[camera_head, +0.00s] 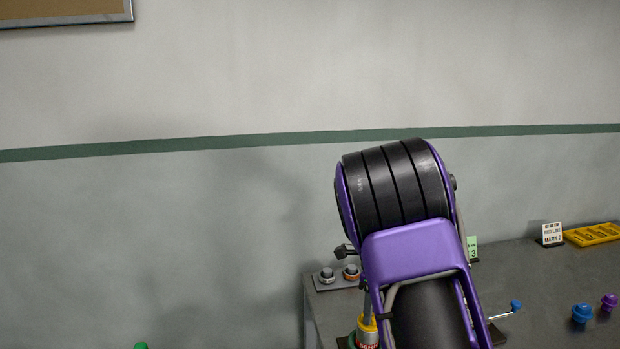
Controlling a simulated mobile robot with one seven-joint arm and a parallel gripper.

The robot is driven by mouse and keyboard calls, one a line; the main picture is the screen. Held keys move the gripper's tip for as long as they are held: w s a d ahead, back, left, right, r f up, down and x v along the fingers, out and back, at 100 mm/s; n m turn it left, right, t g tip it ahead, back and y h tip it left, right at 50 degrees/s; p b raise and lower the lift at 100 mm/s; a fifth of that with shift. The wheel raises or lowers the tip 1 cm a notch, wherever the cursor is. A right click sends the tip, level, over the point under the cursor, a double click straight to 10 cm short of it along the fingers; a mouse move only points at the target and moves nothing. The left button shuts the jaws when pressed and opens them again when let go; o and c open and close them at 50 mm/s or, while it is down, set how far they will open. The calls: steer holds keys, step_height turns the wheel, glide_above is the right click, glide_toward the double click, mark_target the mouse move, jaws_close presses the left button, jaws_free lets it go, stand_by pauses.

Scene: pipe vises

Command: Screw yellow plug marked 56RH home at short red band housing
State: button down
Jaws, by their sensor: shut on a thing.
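A yellow piece (368,323), which looks like the plug, stands at the near left of the bench, just left of my arm. Any marking on it is too small to read. A pale housing with a red band (368,341) shows directly below it, cut by the bottom edge of the picture. The two look in line and close together, but I cannot tell how far the plug is seated. A thin grey upright part shows just above the yellow piece; I cannot tell what it belongs to. My purple and black arm covers the area to the right, and my gripper is hidden behind it.
The grey bench (540,283) holds a grey block with two round fittings (338,278), a blue-tipped handle (515,306), a blue plug (581,313), a purple plug (609,301), a white sign (552,234) and a yellow tray (594,234). A green object (141,346) shows lower left.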

steer(key=c, duration=0.7)
jaws_free()
steer(key=shift+r, duration=1.1)
